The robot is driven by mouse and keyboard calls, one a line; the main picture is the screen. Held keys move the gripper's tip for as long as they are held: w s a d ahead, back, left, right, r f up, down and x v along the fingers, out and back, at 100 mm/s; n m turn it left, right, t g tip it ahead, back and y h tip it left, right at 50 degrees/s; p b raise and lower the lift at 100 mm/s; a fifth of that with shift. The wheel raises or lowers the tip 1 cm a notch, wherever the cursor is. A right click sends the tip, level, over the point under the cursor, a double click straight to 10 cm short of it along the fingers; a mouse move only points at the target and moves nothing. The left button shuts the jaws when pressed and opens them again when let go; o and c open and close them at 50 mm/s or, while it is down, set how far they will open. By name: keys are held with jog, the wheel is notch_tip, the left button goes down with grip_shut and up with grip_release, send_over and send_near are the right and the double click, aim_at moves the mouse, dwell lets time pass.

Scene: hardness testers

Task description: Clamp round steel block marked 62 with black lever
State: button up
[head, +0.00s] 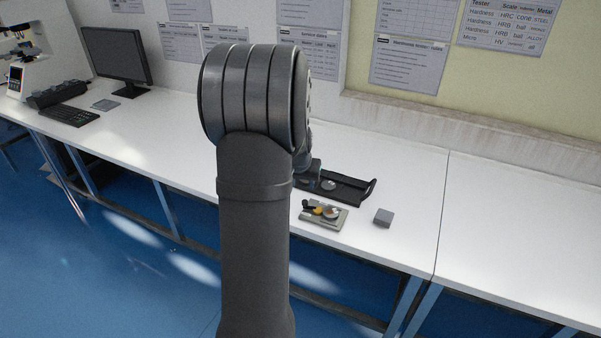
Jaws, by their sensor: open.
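A small clamp fixture (340,220) with a light base lies on the white table, right of my arm. A black lever or knob (307,204) and a yellow-orange part show on its left. A round shiny piece (332,212) sits on its right side. A black tray (352,189) with a raised handle lies just behind, holding a round steel disc (328,184). The tray's left part is hidden by my arm. Markings are too small to read, so I cannot tell which block bears 62. My gripper's fingers are hidden behind my arm.
A grey square block (383,217) lies right of the fixture. The white table (400,170) is clear around it, with a seam further right. A monitor (117,56), keyboard (69,117) and microscope-like machine (25,62) stand at far left. The wall runs behind.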

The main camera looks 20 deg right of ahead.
aim_at(305, 200)
jog(key=shift+v, duration=2.75)
jog(key=x, duration=1.7)
jog(key=shift+f, duration=0.25)
jog(key=shift+w+f, duration=0.1)
jog(key=shift+w+d+m+g+h, duration=0.1)
jog(key=shift+w+m+g+h, duration=0.2)
jog(key=shift+m, duration=0.7)
jog(key=shift+w+d+m+g+h, duration=0.2)
jog(key=shift+w+m+g+h, duration=0.05)
jog(key=shift+m, duration=0.65)
jog(key=shift+w+d+m+g+h, duration=0.25)
jog(key=shift+m, duration=0.65)
jog(key=m, duration=0.1)
jog(key=d+m+g, duration=0.1)
jog(key=m, duration=0.1)
jog(key=shift+w+m, duration=0.3)
jog(key=shift+w, duration=0.05)
jog(key=shift+w+d+m+g, duration=0.1)
jog(key=shift+d+m+g, duration=0.25)
jog(key=shift+m, duration=0.4)
jog(key=shift+w+d+m+g, duration=0.15)
jog(key=shift+m+g, duration=0.3)
jog(key=shift+m, duration=0.3)
